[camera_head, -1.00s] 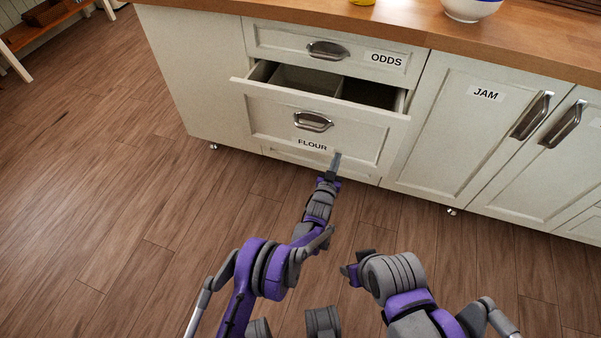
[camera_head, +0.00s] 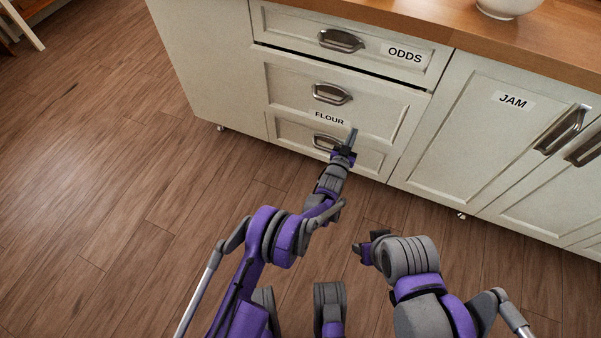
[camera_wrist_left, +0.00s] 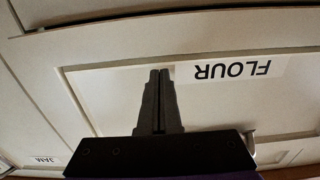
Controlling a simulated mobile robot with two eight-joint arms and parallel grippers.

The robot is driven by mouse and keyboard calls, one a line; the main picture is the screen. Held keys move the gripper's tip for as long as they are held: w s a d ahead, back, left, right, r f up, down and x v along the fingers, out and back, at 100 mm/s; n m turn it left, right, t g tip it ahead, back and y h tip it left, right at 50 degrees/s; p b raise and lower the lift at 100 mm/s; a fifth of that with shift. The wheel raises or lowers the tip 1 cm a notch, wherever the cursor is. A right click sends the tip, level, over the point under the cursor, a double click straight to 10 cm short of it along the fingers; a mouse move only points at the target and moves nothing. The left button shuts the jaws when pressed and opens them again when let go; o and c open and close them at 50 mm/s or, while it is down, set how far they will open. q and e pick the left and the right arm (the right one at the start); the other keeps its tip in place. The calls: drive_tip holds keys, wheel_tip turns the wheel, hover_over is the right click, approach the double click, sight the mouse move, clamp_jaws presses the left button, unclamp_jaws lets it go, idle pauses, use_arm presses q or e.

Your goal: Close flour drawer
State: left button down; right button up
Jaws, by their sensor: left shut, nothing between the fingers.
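The flour drawer (camera_head: 384,109) is the middle drawer of the white island, with a metal cup handle and a FLOUR label. Its front looks nearly flush with the cabinet; a thin dark gap shows along its top edge. My left gripper (camera_head: 352,136) is shut and empty, its fingertips at the lower part of the drawer front, right of the label. In the left wrist view the shut fingers (camera_wrist_left: 159,88) point at the drawer front beside the upside-down FLOUR label (camera_wrist_left: 232,70). Whether they touch it I cannot tell. My right arm is low at the right; its fingertips are unclear.
The ODDS drawer (camera_head: 290,27) above is shut. A lower drawer (camera_head: 290,132) sits below, partly behind my left gripper. The JAM door (camera_head: 455,140) is to the right. A wooden countertop (camera_head: 440,30) holds a white bowl (camera_head: 507,7). The floor at the left is clear.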

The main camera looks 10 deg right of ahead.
idle(0.3)
use_arm(q)
drive_tip(key=p+v, duration=0.2)
drive_tip(key=v, duration=0.4)
idle(1.4)
drive_tip(key=shift+a+r, duration=0.1)
drive_tip(key=shift+a, duration=0.05)
idle(0.3)
